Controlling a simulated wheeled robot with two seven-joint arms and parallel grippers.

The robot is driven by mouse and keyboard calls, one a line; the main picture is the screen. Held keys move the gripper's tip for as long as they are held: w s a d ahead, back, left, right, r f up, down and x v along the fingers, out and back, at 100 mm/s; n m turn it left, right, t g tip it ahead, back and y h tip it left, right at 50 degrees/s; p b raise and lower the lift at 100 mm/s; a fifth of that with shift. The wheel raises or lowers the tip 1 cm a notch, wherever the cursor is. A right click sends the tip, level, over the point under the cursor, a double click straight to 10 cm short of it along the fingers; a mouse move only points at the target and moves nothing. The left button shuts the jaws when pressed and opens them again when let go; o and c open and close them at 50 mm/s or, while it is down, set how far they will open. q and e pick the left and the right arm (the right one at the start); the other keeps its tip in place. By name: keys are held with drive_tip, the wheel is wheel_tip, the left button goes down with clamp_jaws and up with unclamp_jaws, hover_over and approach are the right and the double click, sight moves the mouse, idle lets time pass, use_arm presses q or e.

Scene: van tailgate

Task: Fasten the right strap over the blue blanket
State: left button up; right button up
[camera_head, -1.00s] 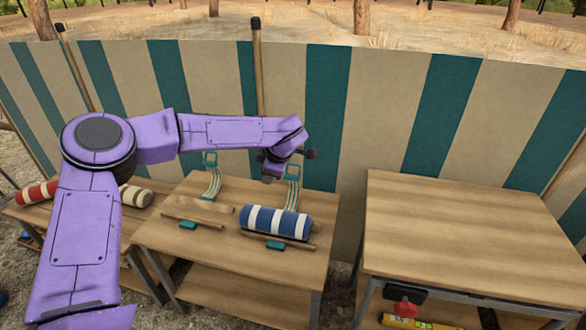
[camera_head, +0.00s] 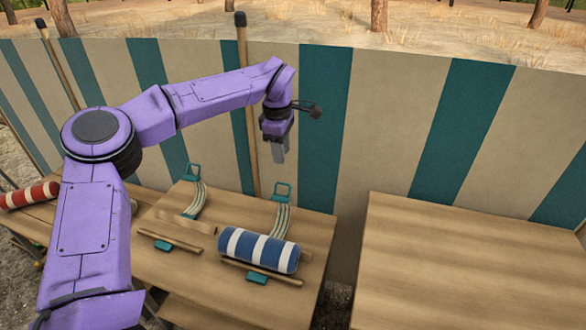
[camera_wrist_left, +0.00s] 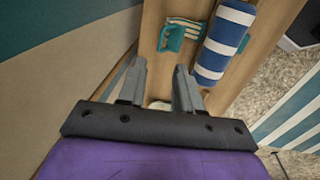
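The blue-and-white striped blanket (camera_head: 258,250) lies rolled on the middle table, between wooden rails. The right strap (camera_head: 283,215) stands behind it, curving upward, with a teal buckle (camera_head: 282,191) at its raised free end. It is not over the blanket. A teal catch (camera_head: 257,278) sits at the blanket's front side. My left gripper (camera_head: 278,158) hangs above and behind the blanket, clear of the strap. In the left wrist view its fingers (camera_wrist_left: 160,70) are apart with nothing between them; the blanket (camera_wrist_left: 224,42) and the strap's buckle (camera_wrist_left: 171,39) lie beyond. My right gripper is not in view.
A second strap (camera_head: 197,200) stands to the left, with its own catch (camera_head: 163,246) in front. A red-and-white roll (camera_head: 30,195) lies on the far-left table. A striped wall (camera_head: 390,130) closes the back. The right table (camera_head: 470,270) has a bare top.

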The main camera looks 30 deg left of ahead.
use_arm(q)
drive_tip(key=f, duration=0.3)
drive_tip(key=f+b, duration=0.1)
drive_tip(key=f, duration=0.2)
drive_tip(key=w+f, duration=0.1)
drive_tip(key=f, duration=0.3)
drive_tip(key=shift+a+b, duration=0.2)
drive_tip(key=shift+b, duration=0.15)
drive_tip(key=shift+c, duration=0.3)
clamp_jaws()
idle(0.5)
